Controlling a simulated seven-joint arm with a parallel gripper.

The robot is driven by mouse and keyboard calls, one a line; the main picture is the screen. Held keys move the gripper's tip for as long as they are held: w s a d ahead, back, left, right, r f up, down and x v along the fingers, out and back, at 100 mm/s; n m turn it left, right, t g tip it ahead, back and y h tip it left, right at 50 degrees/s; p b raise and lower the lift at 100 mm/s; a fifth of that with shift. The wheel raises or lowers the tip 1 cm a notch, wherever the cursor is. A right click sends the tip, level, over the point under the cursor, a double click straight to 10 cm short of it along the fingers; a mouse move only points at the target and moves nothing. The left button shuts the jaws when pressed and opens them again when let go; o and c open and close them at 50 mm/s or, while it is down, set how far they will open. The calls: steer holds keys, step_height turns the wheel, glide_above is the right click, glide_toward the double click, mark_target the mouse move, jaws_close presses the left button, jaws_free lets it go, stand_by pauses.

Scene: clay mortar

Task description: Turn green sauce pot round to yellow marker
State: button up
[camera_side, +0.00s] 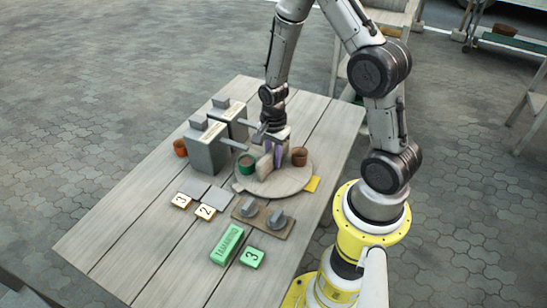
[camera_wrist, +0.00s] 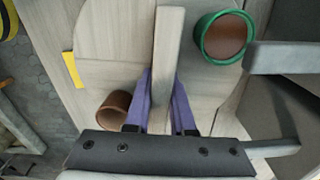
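The green sauce pot (camera_side: 246,164) stands on the left part of a round wooden turntable (camera_side: 283,185). In the wrist view the pot (camera_wrist: 203,40) shows a green rim and brown contents. A yellow marker (camera_side: 312,184) lies at the turntable's right front edge; it also shows in the wrist view (camera_wrist: 72,70), across the turntable from the green pot. An upright wooden board (camera_side: 264,167) stands across the turntable. My gripper (camera_side: 274,152) has its purple fingers (camera_wrist: 163,90) on both sides of this board, and they appear shut on it.
A brown pot (camera_side: 299,157) stands on the turntable's right part. Two grey dispensers (camera_side: 207,150) with levers stand close behind left, an orange pot (camera_side: 180,148) beside them. A knob panel (camera_side: 262,216), numbered tiles (camera_side: 205,212) and green blocks (camera_side: 227,244) lie in front.

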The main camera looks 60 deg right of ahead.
jaws_close()
stand_by(1.0)
steer(key=shift+m, duration=6.9)
steer(key=shift+w+r+m, duration=0.1)
steer(key=shift+m, duration=2.3)
steer(key=o, duration=0.6)
jaws_free()
